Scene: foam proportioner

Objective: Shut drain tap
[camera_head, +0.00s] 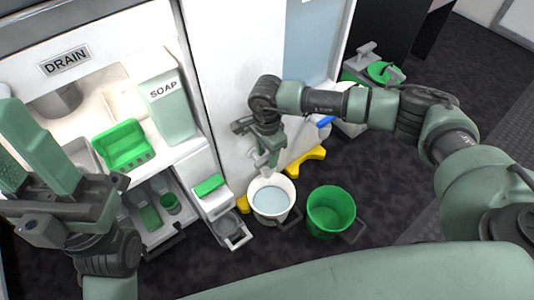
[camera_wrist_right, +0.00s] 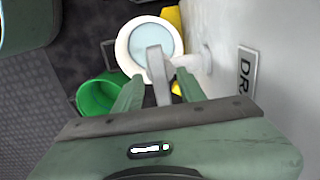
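The drain tap shows in the right wrist view as a pale grey lever (camera_wrist_right: 158,72) with a light pipe (camera_wrist_right: 187,62) running to the white wall. In the head view the tap (camera_head: 262,160) is partly hidden by my right gripper (camera_head: 266,143). In the wrist view my right gripper (camera_wrist_right: 160,92) has its two green fingers apart, one on each side of the lever; I cannot tell if they touch it. A white bucket (camera_head: 290,191) with pale liquid stands below the tap. My left gripper (camera_head: 22,135) is raised at the left, fingers apart and empty.
A green bucket (camera_head: 331,212) stands right of the white one, on dark floor. A yellow foot (camera_head: 305,160) sticks out at the wall's base.

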